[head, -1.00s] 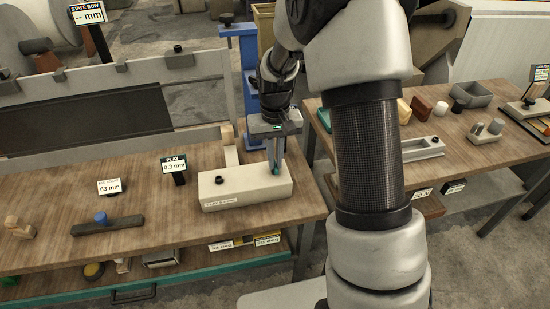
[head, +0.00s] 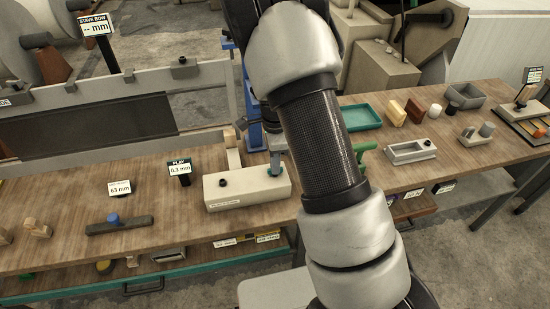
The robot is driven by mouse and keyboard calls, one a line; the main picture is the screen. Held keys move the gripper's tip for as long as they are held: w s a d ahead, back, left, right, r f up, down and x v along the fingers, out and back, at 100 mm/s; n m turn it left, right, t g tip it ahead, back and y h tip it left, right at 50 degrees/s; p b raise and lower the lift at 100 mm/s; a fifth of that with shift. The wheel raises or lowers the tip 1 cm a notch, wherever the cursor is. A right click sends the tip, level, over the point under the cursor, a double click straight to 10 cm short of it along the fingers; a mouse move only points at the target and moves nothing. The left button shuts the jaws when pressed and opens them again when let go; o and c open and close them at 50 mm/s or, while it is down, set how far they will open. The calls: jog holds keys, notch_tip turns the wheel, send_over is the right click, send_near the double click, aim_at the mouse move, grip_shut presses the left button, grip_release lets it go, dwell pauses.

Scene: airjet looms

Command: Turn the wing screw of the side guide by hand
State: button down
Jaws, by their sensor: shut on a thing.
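The side guide appears to be the cream block (head: 232,190) on the wooden bench, with a black knob (head: 223,183) on its top and a label on its front. A small teal piece (head: 275,171), apparently the wing screw, stands near the block's right end. My gripper (head: 276,166) points down over that end, shut on the teal piece. My arm hides most of the gripper body, and the screw's wings cannot be made out clearly. A sign (head: 180,170) behind the block reads PLAY 0.3 mm.
Left of the block lie a dark bar with a blue knob (head: 114,218) and a 63 mm sign (head: 119,188). A wooden upright (head: 233,155) stands just behind the block. The right bench holds a teal tray (head: 360,117), a grey fixture (head: 411,152) and several small parts.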

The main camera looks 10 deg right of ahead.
jog(key=c, duration=1.9)
grip_release()
jog(key=shift+c, duration=0.2)
jog(key=shift+r+p, duration=0.85)
jog(key=shift+r, duration=0.2)
